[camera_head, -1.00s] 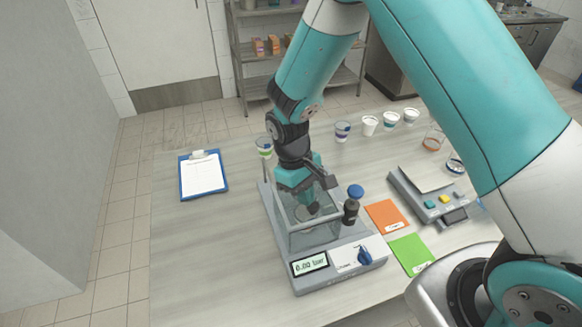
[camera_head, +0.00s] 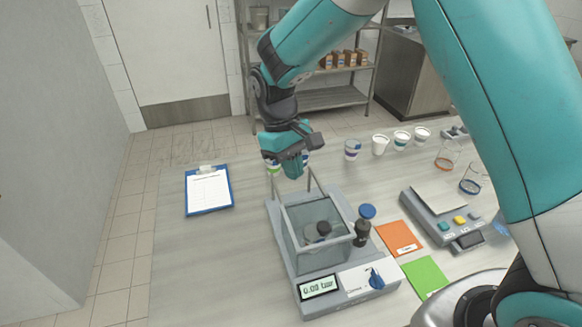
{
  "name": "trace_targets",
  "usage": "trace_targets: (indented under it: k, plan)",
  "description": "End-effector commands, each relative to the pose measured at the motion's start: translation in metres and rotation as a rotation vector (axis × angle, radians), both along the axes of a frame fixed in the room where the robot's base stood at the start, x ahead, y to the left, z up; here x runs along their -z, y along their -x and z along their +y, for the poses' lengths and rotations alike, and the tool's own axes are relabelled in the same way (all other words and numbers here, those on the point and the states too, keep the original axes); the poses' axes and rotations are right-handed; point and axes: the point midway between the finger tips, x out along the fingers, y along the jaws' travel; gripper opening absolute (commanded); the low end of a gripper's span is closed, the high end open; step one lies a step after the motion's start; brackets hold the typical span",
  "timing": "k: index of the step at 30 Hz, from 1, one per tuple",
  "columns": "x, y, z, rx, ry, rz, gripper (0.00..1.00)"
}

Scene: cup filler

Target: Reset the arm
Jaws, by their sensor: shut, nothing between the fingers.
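My gripper (camera_head: 290,165) is shut and empty. It hangs in the air above and behind the cup filler (camera_head: 318,295), which stands on the table. The filler has a clear-walled chamber (camera_head: 300,262), a display reading about 0.00 bar (camera_head: 319,287) and a blue knob (camera_head: 376,278). A dark-topped item (camera_head: 322,229) sits inside the chamber; its lower part is hard to make out. My arm crosses the upper right of the view. My gripper partly hides cups behind it.
A blue clipboard (camera_head: 208,190) lies to the left. Orange (camera_head: 399,238) and green (camera_head: 426,277) cards and a scale (camera_head: 443,216) lie to the right. A dark bottle with a blue cap (camera_head: 363,228) stands beside the chamber. Several cups (camera_head: 380,144) stand at the back.

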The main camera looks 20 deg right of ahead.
Motion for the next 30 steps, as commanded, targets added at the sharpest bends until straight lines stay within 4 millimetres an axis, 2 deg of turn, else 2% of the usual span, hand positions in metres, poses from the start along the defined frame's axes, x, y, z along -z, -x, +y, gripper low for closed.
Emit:
trace_targets:
  k: [8, 11, 13, 17, 21, 24, 27, 30]
  plan:
    - [-0.015, -0.002, 0.002, -0.001, -0.004, -0.002, 0.00]
    - [-0.026, 0.007, 0.001, -0.009, -0.031, -0.024, 0.00]
    - [-0.039, 0.021, 0.000, -0.021, -0.072, -0.053, 0.00]
    - [-0.067, 0.067, -0.001, -0.050, -0.183, -0.123, 0.00]
    - [-0.086, 0.129, 0.000, -0.077, -0.318, -0.200, 0.00]
    - [-0.092, 0.169, 0.003, -0.093, -0.402, -0.243, 0.00]
    - [-0.093, 0.200, 0.005, -0.102, -0.465, -0.271, 0.00]
    - [-0.093, 0.218, 0.008, -0.107, -0.504, -0.288, 0.00]
